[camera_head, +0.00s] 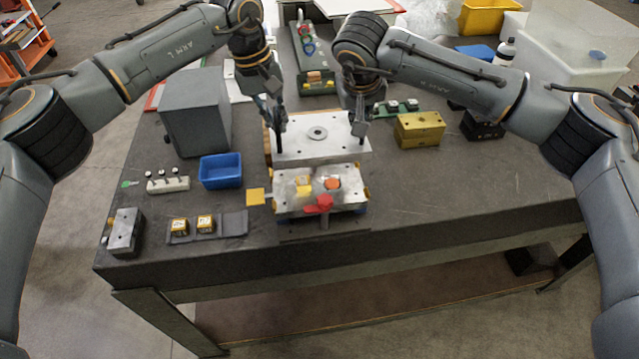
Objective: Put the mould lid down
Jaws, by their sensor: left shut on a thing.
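The mould lid (318,146) is a flat silver plate with a round ring in its middle. It lies level just behind the open mould base (322,206), as seen in the head view; whether it is raised or resting cannot be told. My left gripper (279,138) is shut on the lid's left edge. My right gripper (360,136) is at the lid's right edge, its fingers too small and dark to read. The mould base has an orange and a yellow piece on top and a red handle (320,205) in front.
A grey box (196,108) and a blue bin (221,170) stand left of the lid. A yellow block (419,129) stands right. A dark tray (234,223) with yellow blocks lies front left. The table (460,190) is clear at the front right.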

